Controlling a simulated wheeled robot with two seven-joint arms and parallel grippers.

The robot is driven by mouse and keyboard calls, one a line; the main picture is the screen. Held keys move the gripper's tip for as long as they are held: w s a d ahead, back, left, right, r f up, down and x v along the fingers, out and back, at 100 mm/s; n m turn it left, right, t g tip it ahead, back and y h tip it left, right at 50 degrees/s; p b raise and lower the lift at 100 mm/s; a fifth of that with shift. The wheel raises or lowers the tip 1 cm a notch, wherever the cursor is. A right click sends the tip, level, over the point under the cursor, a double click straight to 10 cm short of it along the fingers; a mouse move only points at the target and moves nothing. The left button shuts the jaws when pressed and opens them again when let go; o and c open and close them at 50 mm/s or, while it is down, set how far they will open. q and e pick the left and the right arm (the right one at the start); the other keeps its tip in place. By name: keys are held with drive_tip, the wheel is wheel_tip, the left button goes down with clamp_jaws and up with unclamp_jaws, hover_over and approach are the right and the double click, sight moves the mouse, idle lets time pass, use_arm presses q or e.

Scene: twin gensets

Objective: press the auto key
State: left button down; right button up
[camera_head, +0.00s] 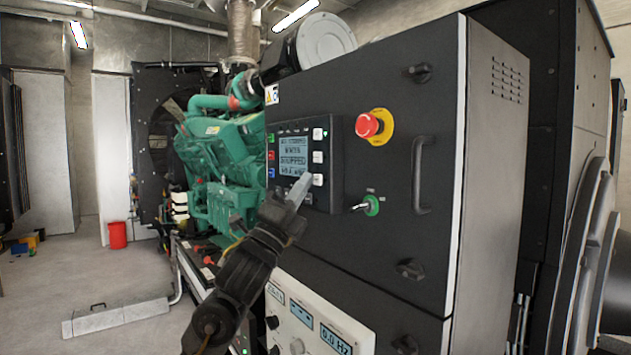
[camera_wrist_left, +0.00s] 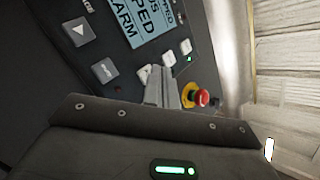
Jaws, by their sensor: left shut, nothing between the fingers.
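The genset controller (camera_head: 337,150) is a dark panel on the black cabinet door, with a lit display (camera_head: 293,156) that reads STOPPED. White keys (camera_head: 318,157) run down the display's right side, and coloured keys (camera_head: 271,155) down its left. My left gripper (camera_head: 303,182) is shut, with its tips at the lowest white key; whether they touch it I cannot tell. In the left wrist view, the shut fingers (camera_wrist_left: 165,75) cover part of the key row. A grey key (camera_wrist_left: 104,70) and an arrow key (camera_wrist_left: 78,31) show there; the grey key's label is unclear. My right gripper is out of view.
A red emergency stop (camera_head: 369,125) on a yellow ring sticks out right of the controller, with a key switch (camera_head: 371,205) below it. A door handle (camera_head: 423,175) stands out farther right. A green engine (camera_head: 222,160) is behind on the left.

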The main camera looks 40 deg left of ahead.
use_arm(q)
drive_tip(key=shift+w+d, duration=0.15)
drive_tip(key=shift+w, duration=0.3)
idle(0.3)
drive_tip(key=shift+s+h, duration=0.15)
drive_tip(key=shift+h, duration=0.15)
drive_tip(key=shift+s+a, duration=0.3)
drive_tip(key=shift+s, duration=0.45)
drive_tip(key=shift+b, duration=0.3)
drive_tip(key=s+a+b, duration=0.1)
drive_tip(key=s, duration=0.4)
drive_tip(key=shift+s+a, duration=0.3)
drive_tip(key=shift+s, duration=0.1)
drive_tip(key=shift+w, duration=0.1)
